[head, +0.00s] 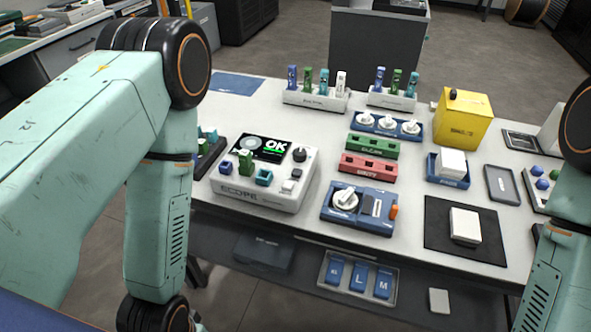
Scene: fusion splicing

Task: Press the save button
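A white device marked "SCOPE" (236,190) stands at the left of the table, with a dark screen (262,147) showing "OK" in white above a green bar. Any lettering on the buttons is too small to read, so I cannot tell which is save. My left arm stands in front of the table's left end and my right arm is at the right edge. Neither gripper shows.
Right of the device are a blue unit (372,222) with a white dial, red (368,166) and green (372,146) racks, and a dark mat (436,236) bearing a white box. A yellow box (461,121) stands behind. A tray of blue pieces (327,272) sits below the front edge.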

